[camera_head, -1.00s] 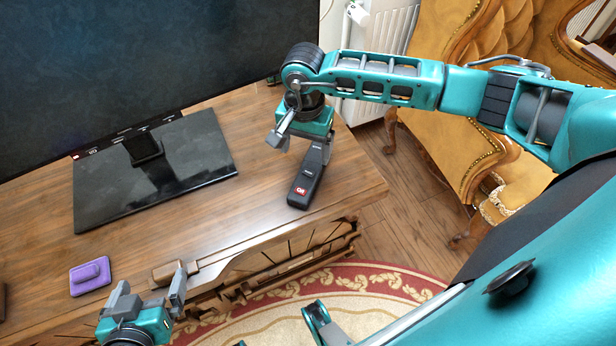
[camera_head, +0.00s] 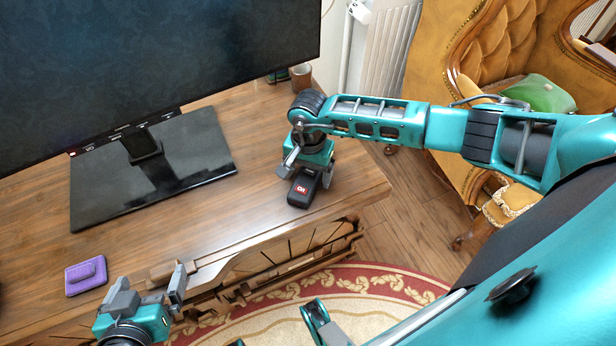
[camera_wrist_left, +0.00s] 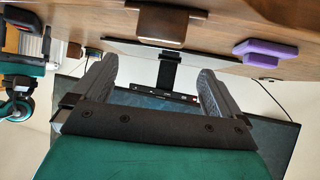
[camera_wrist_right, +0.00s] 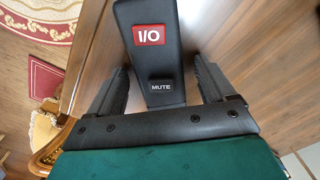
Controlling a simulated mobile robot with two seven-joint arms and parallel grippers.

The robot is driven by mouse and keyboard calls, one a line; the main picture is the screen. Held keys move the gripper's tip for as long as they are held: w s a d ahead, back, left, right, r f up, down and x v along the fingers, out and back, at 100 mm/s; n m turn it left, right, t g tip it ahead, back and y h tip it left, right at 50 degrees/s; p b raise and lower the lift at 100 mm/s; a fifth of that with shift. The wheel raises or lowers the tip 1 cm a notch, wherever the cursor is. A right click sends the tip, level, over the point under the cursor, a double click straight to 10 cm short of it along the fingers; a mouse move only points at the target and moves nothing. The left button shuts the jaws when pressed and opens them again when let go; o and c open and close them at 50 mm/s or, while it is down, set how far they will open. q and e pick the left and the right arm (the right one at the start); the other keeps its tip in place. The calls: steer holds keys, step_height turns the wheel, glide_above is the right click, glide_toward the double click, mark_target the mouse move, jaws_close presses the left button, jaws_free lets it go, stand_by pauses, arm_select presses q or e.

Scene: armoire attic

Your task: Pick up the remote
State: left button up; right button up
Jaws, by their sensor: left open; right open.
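The remote (camera_head: 303,189) is black with a red I/O button and lies on the wooden table near its right front corner. My right gripper (camera_head: 309,176) is over the far part of the remote and hides it in the head view. In the right wrist view the remote (camera_wrist_right: 150,50) passes between the two open fingers of the right gripper (camera_wrist_right: 158,90), with a MUTE button near the fingertips. I cannot tell whether the fingers touch it. My left gripper (camera_head: 148,290) is open and empty by the table's front edge; its fingers also show in the left wrist view (camera_wrist_left: 160,85).
A monitor (camera_head: 150,60) on a black stand (camera_head: 95,195) fills the back left of the table (camera_head: 240,215). A purple object (camera_head: 86,276) lies at the front left. A brown cup (camera_head: 301,76) stands at the back. A yellow armchair (camera_head: 440,120) is at the right.

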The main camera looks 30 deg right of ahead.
steer(key=shift+c, duration=0.4)
steer(key=c, duration=1.2)
steer(key=shift+r, duration=0.15)
steer(key=shift+c, duration=0.2)
